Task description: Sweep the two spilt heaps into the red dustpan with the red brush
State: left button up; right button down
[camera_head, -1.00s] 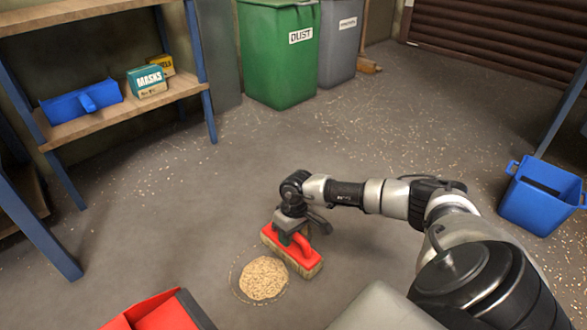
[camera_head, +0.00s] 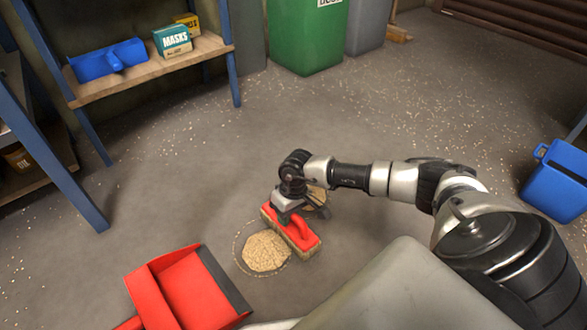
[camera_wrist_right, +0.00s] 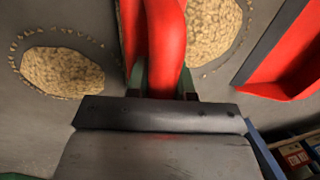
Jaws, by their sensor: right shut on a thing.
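My right gripper (camera_head: 291,213) is shut on the handle of the red brush (camera_head: 300,236); the red handle also shows between its fingers in the right wrist view (camera_wrist_right: 166,45). The brush is low at the floor, its bristles down, at the edge of the nearer tan heap (camera_head: 265,251). The other heap (camera_head: 318,196) lies behind the brush, partly hidden by my gripper; it shows whole at left in the right wrist view (camera_wrist_right: 62,71). The red dustpan (camera_head: 190,288) lies at lower left, its dark lip facing the nearer heap. My left gripper is out of view.
A green bin (camera_head: 305,35) stands at the back, a blue bucket (camera_head: 556,180) at right. Scattered grains dot the floor. The floor between heap and dustpan is clear.

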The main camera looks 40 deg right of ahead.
jog(key=shift+s+a+r+p, duration=0.1)
jog(key=shift+a+p, duration=0.5)
jog(key=shift+a, duration=1.95)
jog(key=shift+s+a+p, duration=0.1)
jog(key=shift+a+p, duration=0.5)
jog(key=shift+a, duration=1.9)
jog(key=shift+s+a+p, duration=0.15)
jog(key=shift+a+p, duration=0.2)
jog(key=shift+a, duration=3.75)
notch_tip(320, 180, up, 6)
jog(key=d+p, duration=0.2)
jog(key=p, duration=0.2)
jog(key=shift+d+f, duration=0.2)
jog(key=shift+f, duration=0.05)
jog(key=shift+d, duration=0.1)
